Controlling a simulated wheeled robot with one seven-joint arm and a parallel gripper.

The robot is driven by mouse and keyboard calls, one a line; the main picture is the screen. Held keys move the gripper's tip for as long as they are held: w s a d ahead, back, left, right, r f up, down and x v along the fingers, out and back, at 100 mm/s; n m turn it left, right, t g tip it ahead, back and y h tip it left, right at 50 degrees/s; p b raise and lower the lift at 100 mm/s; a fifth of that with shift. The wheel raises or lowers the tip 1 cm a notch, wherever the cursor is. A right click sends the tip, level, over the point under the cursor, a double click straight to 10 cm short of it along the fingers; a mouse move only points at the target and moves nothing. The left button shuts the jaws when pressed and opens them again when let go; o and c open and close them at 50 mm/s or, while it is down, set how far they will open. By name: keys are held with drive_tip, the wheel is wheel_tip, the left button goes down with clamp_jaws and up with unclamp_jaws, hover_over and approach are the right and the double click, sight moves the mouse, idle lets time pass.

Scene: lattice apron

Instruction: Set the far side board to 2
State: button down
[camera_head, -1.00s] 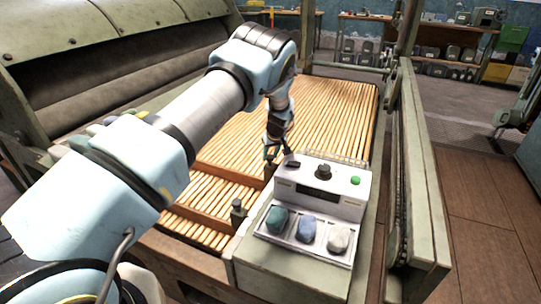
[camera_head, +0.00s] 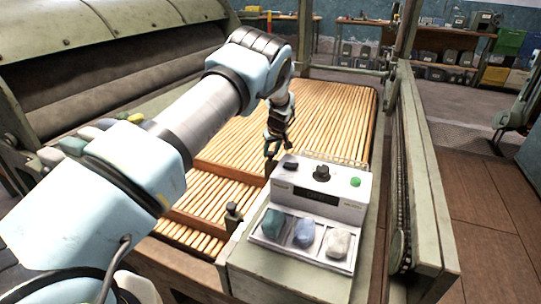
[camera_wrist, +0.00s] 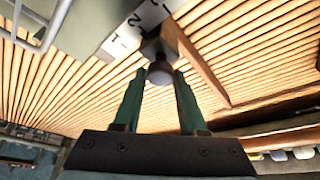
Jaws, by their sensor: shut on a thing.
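The far side board (camera_head: 232,178) is a brown wooden strip lying across the slatted bed, with a second, nearer board (camera_head: 190,220) in front of it. A white scale (camera_wrist: 148,16) with black numbers lies beside the block. A 2 is readable near the block; the exact setting is unclear.
A control box (camera_head: 325,190) with a black knob and green button stands close right of my gripper. The nearer board's dark knob (camera_head: 233,212) stands left of the tray. A tall green rail (camera_head: 418,170) bounds the right.

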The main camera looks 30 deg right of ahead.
drive_tip(key=shift+c, duration=2.3)
unclamp_jaws()
drive_tip(key=shift+r, duration=0.1)
drive_tip(key=b+v, duration=0.2)
drive_tip(key=v, duration=0.8)
drive_tip(key=shift+r, duration=0.3)
drive_tip(key=shift+s, duration=0.15)
drive_tip(key=a+r+g+p, duration=0.1)
drive_tip(key=a+r, duration=0.3)
drive_tip(key=a, duration=1)
drive_tip(key=a+r+g+p, duration=0.1)
drive_tip(key=a+r, duration=0.4)
drive_tip(key=a, duration=0.9)
drive_tip(key=s+a+r, duration=0.2)
drive_tip(key=s+a, duration=0.7)
drive_tip(key=a, duration=0.1)
drive_tip(key=s+a+r+g+p, duration=0.1)
drive_tip(key=s+a+r, duration=0.1)
drive_tip(key=s+a, duration=0.8)
